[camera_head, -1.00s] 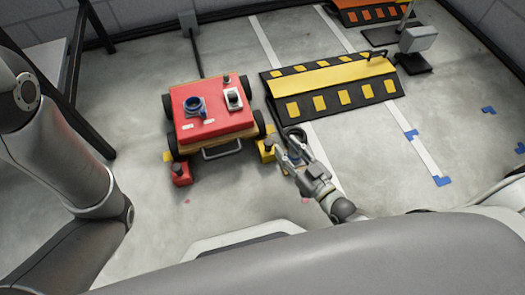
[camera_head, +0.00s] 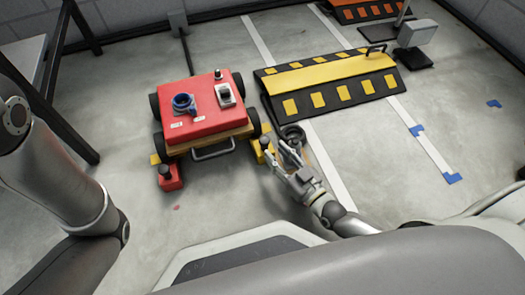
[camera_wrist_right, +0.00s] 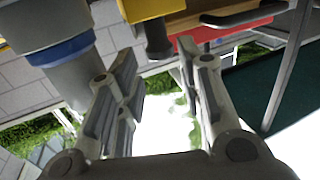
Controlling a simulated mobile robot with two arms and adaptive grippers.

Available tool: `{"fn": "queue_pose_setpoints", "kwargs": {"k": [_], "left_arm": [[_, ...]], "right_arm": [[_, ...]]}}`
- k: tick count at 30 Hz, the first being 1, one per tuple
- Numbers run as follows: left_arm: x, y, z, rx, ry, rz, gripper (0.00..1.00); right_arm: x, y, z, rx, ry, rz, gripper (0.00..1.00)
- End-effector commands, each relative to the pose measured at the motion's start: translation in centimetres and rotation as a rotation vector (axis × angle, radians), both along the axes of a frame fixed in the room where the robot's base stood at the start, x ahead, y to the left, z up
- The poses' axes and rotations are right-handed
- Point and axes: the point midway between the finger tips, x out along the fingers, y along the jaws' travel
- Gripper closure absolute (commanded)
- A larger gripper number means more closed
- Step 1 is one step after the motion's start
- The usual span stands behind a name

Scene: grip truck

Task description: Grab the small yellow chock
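The small yellow chock (camera_head: 257,153) with a black knob on top sits on the floor by the cart's front right wheel. In the right wrist view, the chock (camera_wrist_right: 148,9) is at the top and its black knob (camera_wrist_right: 158,40) points down, between the fingertips in the picture. My right gripper (camera_head: 281,154) is just right of the chock in the head view. Its fingers (camera_wrist_right: 155,65) are spread apart, with nothing held between them. My left arm shows at the left, but its gripper is out of the picture.
The red-topped cart (camera_head: 203,125) stands left of the chock, with a front handle bar (camera_head: 213,151). A red chock (camera_head: 169,179) is at its front left wheel. A black and yellow ramp (camera_head: 332,84) lies behind right. A dark round object (camera_head: 293,133) is near the gripper. Floor at right is mostly clear.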

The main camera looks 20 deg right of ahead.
Motion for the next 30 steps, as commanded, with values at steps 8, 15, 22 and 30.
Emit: {"fn": "queue_pose_setpoints", "kwargs": {"k": [8, 15, 22, 30], "left_arm": [[0.0, 0.0, -2.5, 0.001, -0.001, 0.000, 0.63], [0.0, 0.0, -3.1, 0.001, 0.000, 0.000, 0.63], [0.0, 0.0, -3.0, 0.000, 0.000, 0.000, 0.63], [0.0, 0.0, -3.0, 0.000, 0.001, 0.001, 0.63]], "right_arm": [[3.3, 1.2, -0.3, 0.002, -0.003, -0.001, 0.66], [4.8, 1.7, 0.1, 0.001, -0.001, 0.000, 0.66], [4.7, 1.7, 0.1, 0.001, -0.001, 0.000, 0.71], [4.7, 1.7, 0.1, 0.000, 0.000, 0.000, 1.00]]}}
